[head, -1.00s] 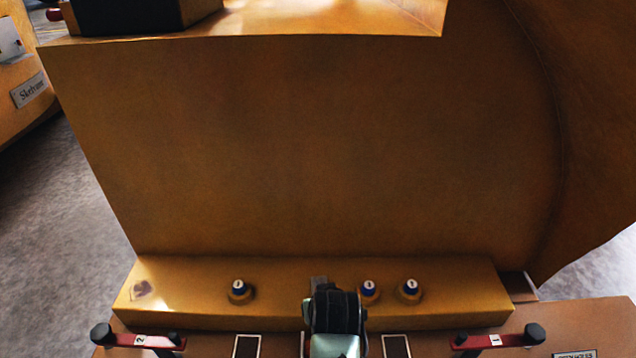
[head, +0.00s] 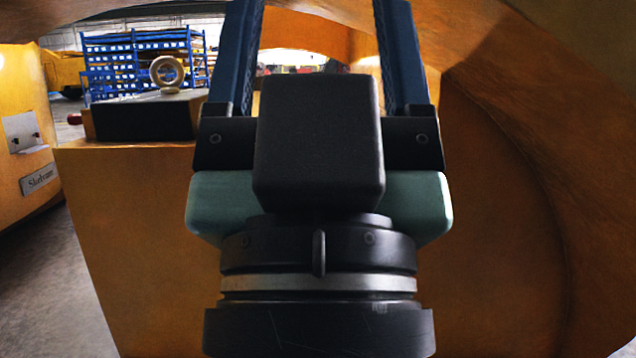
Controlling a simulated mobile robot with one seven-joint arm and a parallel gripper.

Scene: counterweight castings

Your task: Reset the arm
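My gripper (head: 318,45) fills the middle of the head view, raised in front of the large yellow casting. Its two blue fingers point up and stand wide apart, one on each side of a black block on the gripper body. Nothing shows between the fingers. The fingertips run out of the top of the picture. The gripper body is pale green and black, with a silver ring at the wrist.
The yellow casting (head: 140,230) stands close behind my gripper and curves over it at the right. A black box (head: 145,117) with a pale ring (head: 167,73) sits on its ledge. Another yellow casting (head: 20,150) is at the left, with grey floor (head: 60,300) between. Blue racks (head: 140,60) stand far back.

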